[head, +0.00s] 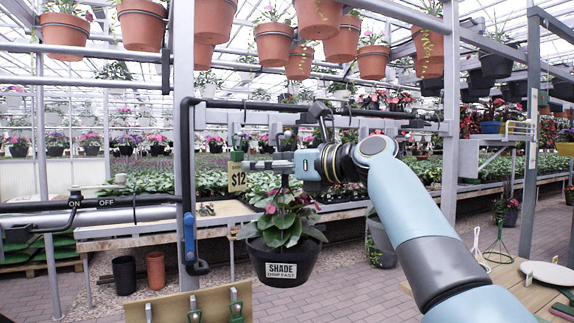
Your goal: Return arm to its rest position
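My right arm (415,215) comes in from the right edge and reaches to the middle of the head view. Its gripper (262,164) points left, level with the top of a hanging basket. The basket is a black pot (285,262) with a white "SHADE DRIP FAST" label, green leaves and pink flowers. The gripper overlaps the basket's hanger in the picture, and the contact and finger gap are too small to make out. A yellow "$12" tag (237,179) hangs beside the fingertips. My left gripper is out of view.
A dark horizontal rail (250,104) with hooks runs behind my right arm. A grey post (184,130) with a blue-handled lever (189,235) stands left of the gripper. A wooden table (525,290) is at lower right. A wooden board (185,305) with clips is at the bottom.

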